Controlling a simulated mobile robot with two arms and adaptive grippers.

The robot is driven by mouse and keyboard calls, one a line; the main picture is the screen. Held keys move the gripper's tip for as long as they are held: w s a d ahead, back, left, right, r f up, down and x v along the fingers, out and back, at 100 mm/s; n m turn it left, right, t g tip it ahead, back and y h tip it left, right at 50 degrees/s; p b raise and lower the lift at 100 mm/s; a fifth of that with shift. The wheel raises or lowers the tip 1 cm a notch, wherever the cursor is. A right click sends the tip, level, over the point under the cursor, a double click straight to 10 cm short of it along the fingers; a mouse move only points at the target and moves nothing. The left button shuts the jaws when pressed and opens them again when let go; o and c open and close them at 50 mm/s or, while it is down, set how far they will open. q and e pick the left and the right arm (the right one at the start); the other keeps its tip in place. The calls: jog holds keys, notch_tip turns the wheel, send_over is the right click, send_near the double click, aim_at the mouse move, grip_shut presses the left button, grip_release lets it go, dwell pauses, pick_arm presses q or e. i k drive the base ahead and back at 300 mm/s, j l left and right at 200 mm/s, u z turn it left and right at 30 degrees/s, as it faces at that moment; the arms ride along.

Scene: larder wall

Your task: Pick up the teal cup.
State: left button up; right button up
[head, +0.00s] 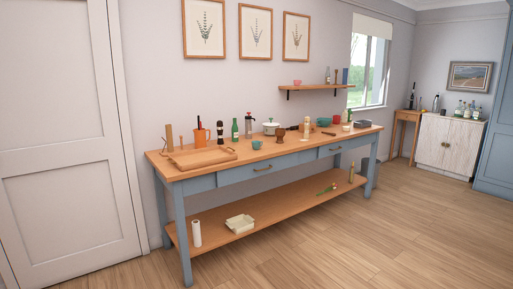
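A small teal cup (257,144) stands on the top of the long wooden table (215,171), near its front edge and a little left of the middle. It is to the right of a wooden tray and in front of a green bottle. Its surroundings on the table front are clear. Neither of my grippers is in view.
Near the cup are the wooden tray (190,160), the green bottle (235,130), a white pot (271,128) and a brown wooden item (280,134). A teal-green bowl (323,122) stands farther right. Floor before the table is free.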

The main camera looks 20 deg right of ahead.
aim_at(255, 144)
jog(key=i+l+z, duration=0.55)
jog(key=i, duration=0.35)
jog(key=i+l+z, duration=0.15)
jog(key=i+z, duration=0.15)
jog(key=i, duration=0.15)
jog(key=i+z, duration=0.3)
jog(key=i, duration=0.2)
jog(key=i+l+u, duration=0.1)
jog(key=i+u, duration=0.15)
jog(key=i, duration=0.2)
jog(key=i+l+u, duration=0.25)
jog(key=i, duration=0.2)
jog(key=i+l+u, duration=0.25)
jog(key=i, duration=0.15)
jog(key=i+j, duration=0.05)
jog(key=j, duration=0.05)
